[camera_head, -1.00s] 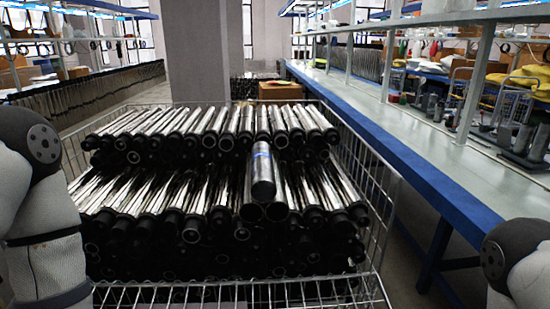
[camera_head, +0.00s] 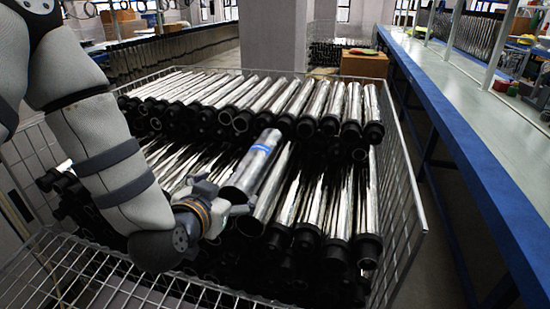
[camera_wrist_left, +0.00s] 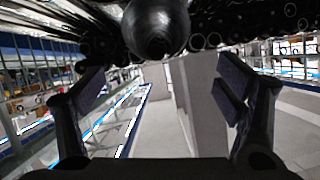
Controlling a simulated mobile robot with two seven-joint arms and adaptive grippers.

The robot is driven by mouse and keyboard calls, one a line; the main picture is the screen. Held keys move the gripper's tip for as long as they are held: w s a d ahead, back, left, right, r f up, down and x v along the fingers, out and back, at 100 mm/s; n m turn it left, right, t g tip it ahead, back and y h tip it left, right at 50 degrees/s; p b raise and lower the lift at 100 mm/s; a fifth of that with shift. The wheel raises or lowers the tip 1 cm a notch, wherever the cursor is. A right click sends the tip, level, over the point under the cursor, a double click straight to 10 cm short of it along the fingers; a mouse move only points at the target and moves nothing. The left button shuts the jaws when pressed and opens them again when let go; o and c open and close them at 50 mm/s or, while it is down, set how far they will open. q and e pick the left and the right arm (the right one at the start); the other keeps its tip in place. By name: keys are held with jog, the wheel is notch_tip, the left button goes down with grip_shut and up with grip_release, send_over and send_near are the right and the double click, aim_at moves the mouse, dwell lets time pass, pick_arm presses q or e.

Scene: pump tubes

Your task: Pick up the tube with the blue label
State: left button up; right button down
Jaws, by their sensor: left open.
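The tube with the blue label (camera_head: 257,162) lies tilted on top of the lower stack of tubes in the head view, its dark end facing me. Its blue band is on the far half. My left gripper (camera_head: 234,200) is open at the near end of this tube, a little to its left. In the left wrist view my open left gripper (camera_wrist_left: 165,95) has its fingers spread wide, with a dark round tube end (camera_wrist_left: 156,28) ahead at the top, between the fingers. No blue label shows there. My right gripper is not in view.
A wire mesh cart (camera_head: 407,225) holds several rows of chrome tubes with black ends (camera_head: 313,195) packed closely around the labelled one. A long blue-edged bench (camera_head: 480,150) runs along the right. A cardboard box (camera_head: 364,65) stands behind the cart.

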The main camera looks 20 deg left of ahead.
aim_at(245, 177)
pick_arm(q)
jog(key=b+x, duration=0.1)
jog(key=x, duration=0.4)
jog(key=b+x, duration=0.1)
jog(key=x, duration=0.5)
jog(key=shift+d+f, duration=0.1)
jog(key=shift+d, duration=0.15)
jog(key=shift+w, duration=0.45)
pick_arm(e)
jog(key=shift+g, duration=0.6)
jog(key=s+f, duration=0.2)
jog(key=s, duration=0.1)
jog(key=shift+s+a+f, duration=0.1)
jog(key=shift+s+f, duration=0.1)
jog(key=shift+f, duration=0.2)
pick_arm(q)
jog(key=c, duration=1.7)
jog(key=shift+c, duration=1.1)
jog(key=shift+r, duration=0.3)
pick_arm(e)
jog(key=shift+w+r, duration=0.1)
